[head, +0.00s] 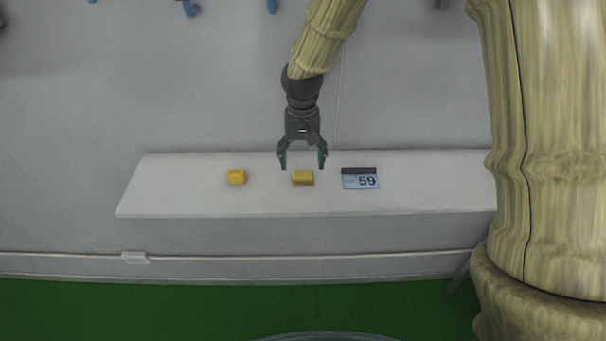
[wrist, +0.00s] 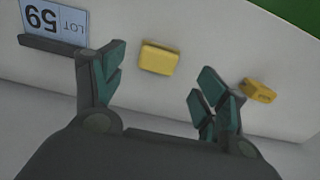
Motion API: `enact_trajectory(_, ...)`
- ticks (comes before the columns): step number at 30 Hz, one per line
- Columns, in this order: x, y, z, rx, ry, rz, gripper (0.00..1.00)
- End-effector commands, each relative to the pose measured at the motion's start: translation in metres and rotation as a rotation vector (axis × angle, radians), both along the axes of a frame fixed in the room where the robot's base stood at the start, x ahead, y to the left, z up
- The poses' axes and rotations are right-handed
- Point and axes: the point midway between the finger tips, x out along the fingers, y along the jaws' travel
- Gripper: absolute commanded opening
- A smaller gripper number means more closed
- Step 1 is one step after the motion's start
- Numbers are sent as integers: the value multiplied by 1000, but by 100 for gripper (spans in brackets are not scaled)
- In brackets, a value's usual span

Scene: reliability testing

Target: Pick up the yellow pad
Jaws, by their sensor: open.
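Two small yellow objects lie on a white shelf (head: 160,200); I cannot tell for sure which one is the yellow pad. One yellow block (head: 303,177) lies near the shelf's middle, and it shows in the wrist view (wrist: 159,58) ahead of and between my fingers. The other yellow block (head: 236,177) lies to its left in the head view and shows beyond the right finger in the wrist view (wrist: 258,91). My gripper (head: 302,163) is open and empty, with its fingertips just above and behind the middle block, apart from it.
A blue and white card reading 59 (head: 361,182) stands in a dark holder to the right of the middle block; the wrist view shows "LOT 59" upside down (wrist: 55,20). The wall (head: 80,120) is behind the shelf. The shelf's left end is clear.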

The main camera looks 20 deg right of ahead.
Motion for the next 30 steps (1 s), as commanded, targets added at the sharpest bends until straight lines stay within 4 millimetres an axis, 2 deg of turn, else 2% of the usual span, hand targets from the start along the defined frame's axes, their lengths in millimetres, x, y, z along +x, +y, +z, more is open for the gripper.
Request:
enact_trajectory(8,-2,-1,-10,0,2,-1,73)
enact_trajectory(21,-3,-1,-49,0,1,-3,73)
enact_trajectory(30,-3,-1,-55,0,0,-3,73)
